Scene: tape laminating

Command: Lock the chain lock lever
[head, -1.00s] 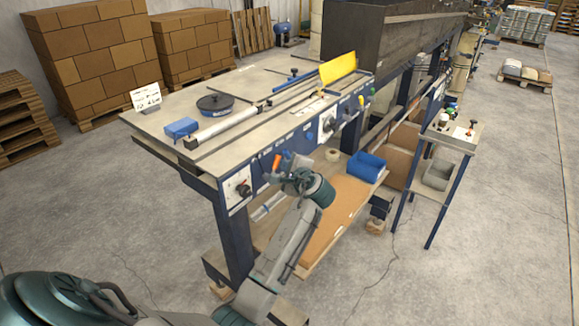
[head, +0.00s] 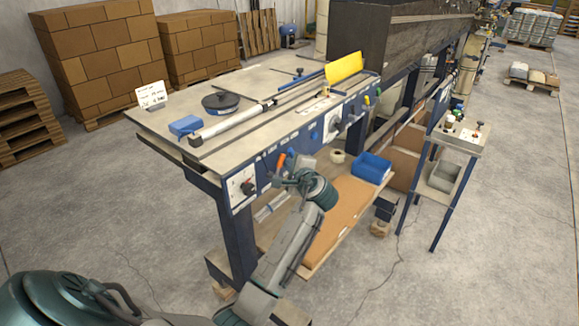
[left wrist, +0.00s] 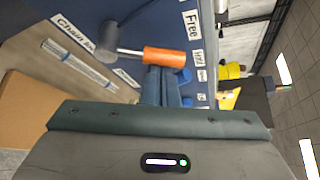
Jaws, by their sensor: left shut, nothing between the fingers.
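The chain lock lever has an orange grip (left wrist: 165,54) on a grey stem and a dark round hub (left wrist: 108,36). In the left wrist view it lies nearly level across the blue panel, between the "Chain lock" label (left wrist: 74,35) and the "Free" label (left wrist: 190,22). Its orange grip also shows small in the head view (head: 280,161). My left gripper (left wrist: 162,78) is shut and empty, its blue fingers right beside the orange grip; I cannot tell whether they touch. In the head view my left gripper (head: 291,164) is at the table's front panel. My right gripper is out of view.
The panel sits under the edge of the worktable (head: 255,85). A black rotary switch (head: 247,188) is left of the lever. Below are a shelf (head: 335,215) and a blue bin (head: 371,167). A small stand (head: 458,137) is at the right, with open floor around it.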

